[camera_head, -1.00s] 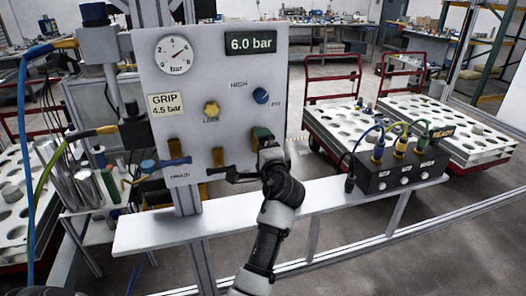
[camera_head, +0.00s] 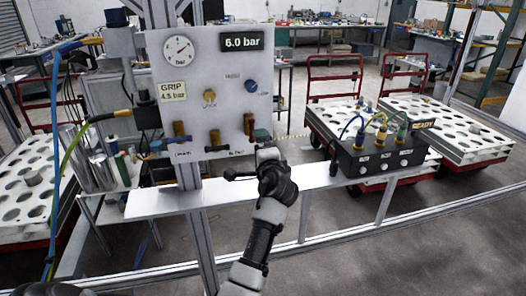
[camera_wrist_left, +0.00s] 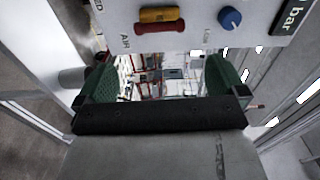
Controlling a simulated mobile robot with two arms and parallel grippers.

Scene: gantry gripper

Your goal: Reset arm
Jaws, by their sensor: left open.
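My left gripper (camera_head: 246,155) is in front of the lower right part of the grey control panel (camera_head: 225,75), just above the white shelf (camera_head: 155,203). It is open and empty. Its two green-padded fingers stand apart in the left wrist view (camera_wrist_left: 160,82), with no object between them. A valve with a yellow body and a red handle (camera_wrist_left: 160,27) and a blue knob (camera_wrist_left: 230,18) show beyond the fingers there, apart from them. In the head view the rightmost valve (camera_head: 249,123) stands clear of the gripper. My right gripper is not seen.
A black connector box (camera_head: 380,157) with cables sits on the shelf to the right. Carts with holed white trays (camera_head: 455,120) stand behind it. Metal cylinders (camera_head: 85,160) and hoses are at the left. The floor at the lower right is clear.

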